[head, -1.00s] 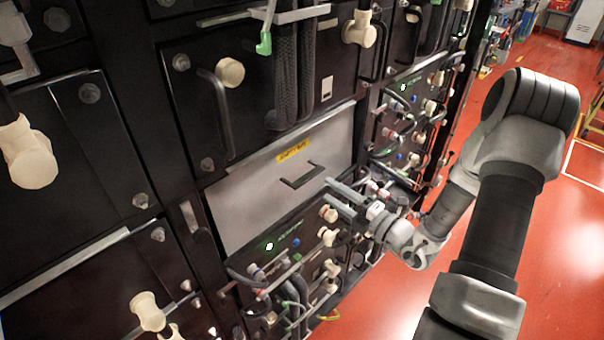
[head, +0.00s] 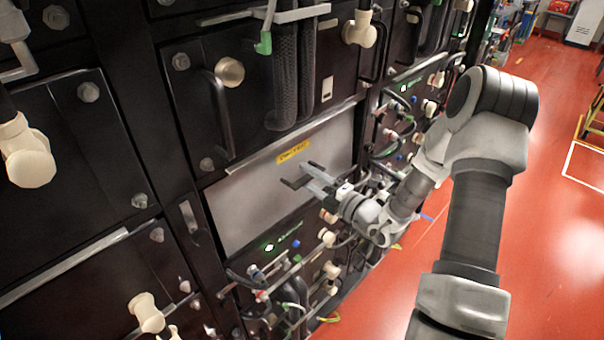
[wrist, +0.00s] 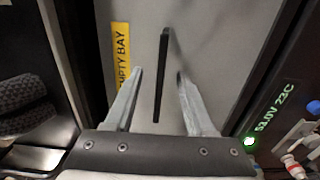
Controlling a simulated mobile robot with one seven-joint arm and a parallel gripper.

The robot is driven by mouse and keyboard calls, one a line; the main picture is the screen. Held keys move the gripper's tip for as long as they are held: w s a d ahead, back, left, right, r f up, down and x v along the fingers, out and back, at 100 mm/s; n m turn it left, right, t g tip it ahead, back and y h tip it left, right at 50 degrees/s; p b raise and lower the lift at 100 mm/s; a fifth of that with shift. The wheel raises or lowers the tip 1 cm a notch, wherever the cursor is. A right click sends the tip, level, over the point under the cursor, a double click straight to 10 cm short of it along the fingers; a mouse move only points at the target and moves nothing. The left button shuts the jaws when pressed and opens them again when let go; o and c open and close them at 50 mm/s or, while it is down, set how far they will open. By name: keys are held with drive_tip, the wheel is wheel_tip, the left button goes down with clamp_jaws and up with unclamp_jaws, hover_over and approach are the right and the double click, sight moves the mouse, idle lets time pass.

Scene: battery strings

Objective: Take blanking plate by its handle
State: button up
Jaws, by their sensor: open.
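The blanking plate (head: 245,205) is a flat grey panel set in the rack, with a yellow label reading "EMPTY BAY" (wrist: 121,55). Its handle (wrist: 162,75) is a black bar standing off the plate. In the head view my gripper (head: 308,178) is at the handle and partly hides it. In the wrist view my gripper (wrist: 160,88) is open, with one finger on each side of the handle. The handle lies between the fingers with a gap on both sides, and neither finger looks to touch it.
A battery module with a green light (head: 268,247) and cream connectors sits below the plate, cables in front. Dark modules with bolts and a curved handle (head: 218,115) are above and left. Red floor (head: 545,240) is open at the right.

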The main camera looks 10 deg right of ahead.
drive_tip(key=shift+w+a, duration=0.35)
drive_tip(key=shift+w, duration=0.1)
idle(0.6)
clamp_jaws()
idle(0.3)
drive_tip(key=shift+r+p, duration=0.7)
drive_tip(key=shift+p, duration=0.2)
idle(0.9)
idle(0.4)
drive_tip(key=p+v, duration=0.2)
drive_tip(key=v, duration=1.2)
idle(1.7)
